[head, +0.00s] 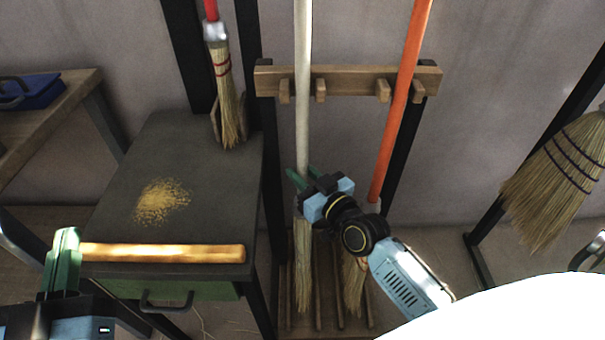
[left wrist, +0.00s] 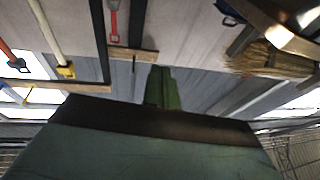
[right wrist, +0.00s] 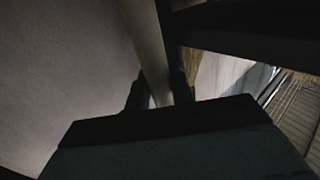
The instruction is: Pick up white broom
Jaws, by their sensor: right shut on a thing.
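The white broom (head: 303,90) stands upright in the wooden rack, its pale handle running up past the peg rail and its straw bristles (head: 303,265) low near the slatted base. My right gripper (head: 303,180) is shut on the handle just above the bristles. In the right wrist view the handle (right wrist: 147,40) runs between the two fingers (right wrist: 160,95). My left gripper (head: 65,245) is at the lower left, by the near edge of the dark table. In the left wrist view its green fingers (left wrist: 162,88) are together with nothing seen between them.
An orange-handled broom (head: 402,90) stands close right of the white one. The peg rail (head: 345,82) is behind both. A dark table (head: 200,190) holds a wooden rod (head: 165,253) and yellow grains (head: 160,202). A small red-handled broom (head: 225,85) and a large straw broom (head: 560,180) hang nearby.

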